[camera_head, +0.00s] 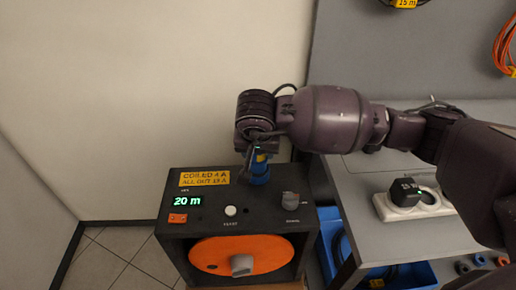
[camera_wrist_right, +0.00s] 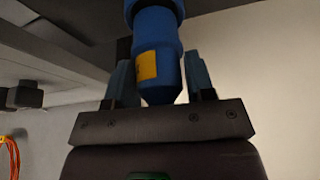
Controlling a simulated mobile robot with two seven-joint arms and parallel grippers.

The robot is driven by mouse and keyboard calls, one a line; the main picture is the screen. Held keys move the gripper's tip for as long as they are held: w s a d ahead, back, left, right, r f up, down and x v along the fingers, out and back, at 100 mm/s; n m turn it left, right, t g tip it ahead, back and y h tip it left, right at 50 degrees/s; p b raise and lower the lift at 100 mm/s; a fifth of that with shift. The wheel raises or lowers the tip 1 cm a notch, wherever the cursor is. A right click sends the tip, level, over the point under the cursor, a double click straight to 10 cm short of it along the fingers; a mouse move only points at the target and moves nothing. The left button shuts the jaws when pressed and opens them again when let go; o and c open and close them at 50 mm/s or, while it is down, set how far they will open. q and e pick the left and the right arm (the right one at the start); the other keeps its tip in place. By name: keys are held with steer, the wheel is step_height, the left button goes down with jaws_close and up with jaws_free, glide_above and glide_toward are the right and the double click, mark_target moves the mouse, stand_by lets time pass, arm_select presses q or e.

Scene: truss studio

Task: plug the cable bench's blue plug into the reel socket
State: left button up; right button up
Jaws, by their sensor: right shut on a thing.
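The blue plug (camera_wrist_right: 158,40) with a yellow label stands between the two fingers of my right gripper (camera_wrist_right: 160,82) in the right wrist view. The gripper is shut on it. In the head view my right gripper (camera_head: 258,150) points down over the black reel box (camera_head: 232,197), and the blue plug (camera_head: 260,172) shows below it at the box's top face. The plug looks upright. The reel socket is hidden under the plug and gripper, and I cannot tell whether the plug is seated. My left gripper is not in view.
A grey bench (camera_head: 375,222) at right bears a white power strip (camera_head: 412,205) with a black adapter. A blue bin (camera_head: 416,274) is below.

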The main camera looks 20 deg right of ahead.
steer(key=shift+f, duration=0.65)
stand_by(0.5)
steer(key=shift+f+b, duration=0.6)
steer(key=shift+f, duration=0.25)
stand_by(0.3)
steer(key=o, duration=1.5)
steer(key=shift+c, duration=0.2)
steer(key=shift+r, duration=0.1)
